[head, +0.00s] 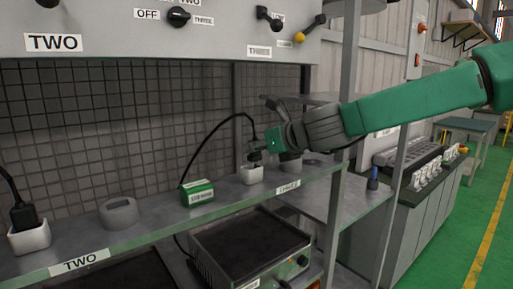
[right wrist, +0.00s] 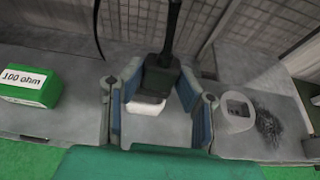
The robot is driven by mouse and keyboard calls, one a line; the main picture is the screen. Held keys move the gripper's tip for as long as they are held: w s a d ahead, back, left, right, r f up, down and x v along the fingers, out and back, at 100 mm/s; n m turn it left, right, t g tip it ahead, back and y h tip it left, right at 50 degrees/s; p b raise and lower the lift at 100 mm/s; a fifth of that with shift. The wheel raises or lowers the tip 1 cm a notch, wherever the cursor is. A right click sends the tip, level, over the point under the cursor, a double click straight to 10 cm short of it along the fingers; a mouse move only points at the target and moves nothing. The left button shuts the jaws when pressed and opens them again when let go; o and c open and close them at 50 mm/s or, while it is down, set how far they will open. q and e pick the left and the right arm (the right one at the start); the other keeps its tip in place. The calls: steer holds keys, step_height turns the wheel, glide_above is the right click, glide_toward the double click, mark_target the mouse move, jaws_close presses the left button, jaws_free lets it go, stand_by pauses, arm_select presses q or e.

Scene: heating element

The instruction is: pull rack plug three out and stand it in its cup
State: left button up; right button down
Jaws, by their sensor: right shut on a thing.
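Plug three (head: 255,158) is black with a black cable looping up and left. It sits at the white socket block (head: 251,175) on the shelf, by the THREE label (head: 288,187). My right gripper (head: 256,147) is shut on the plug; the right wrist view shows the plug (right wrist: 161,75) between its blue-padded fingers. The white block (right wrist: 146,106) shows just below the plug; I cannot tell how deep the plug sits. A grey round cup (right wrist: 236,111) with a square hole stands right of the gripper, empty. My left gripper is not in view.
A green 100 ohm box (head: 198,193) stands left of the socket. Further left are another grey cup (head: 120,212) and a black plug (head: 24,214) in a white block. A tiled wall is behind the shelf, and a switch panel (head: 120,32) hangs above.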

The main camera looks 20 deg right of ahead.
mark_target(255, 160)
steer(key=shift+d+f, duration=0.2)
steer(key=shift+f, duration=0.05)
steer(key=shift+a+f+b, duration=0.3)
steer(key=shift+f+b, duration=0.15)
steer(key=shift+b, duration=0.1)
steer(key=shift+f, duration=0.15)
steer(key=shift+d+r+p, duration=0.1)
steer(key=shift+r+p, duration=0.75)
steer(key=shift+r, duration=0.3)
steer(key=shift+a, duration=0.45)
steer(key=shift+f+b, duration=2)
stand_by(0.7)
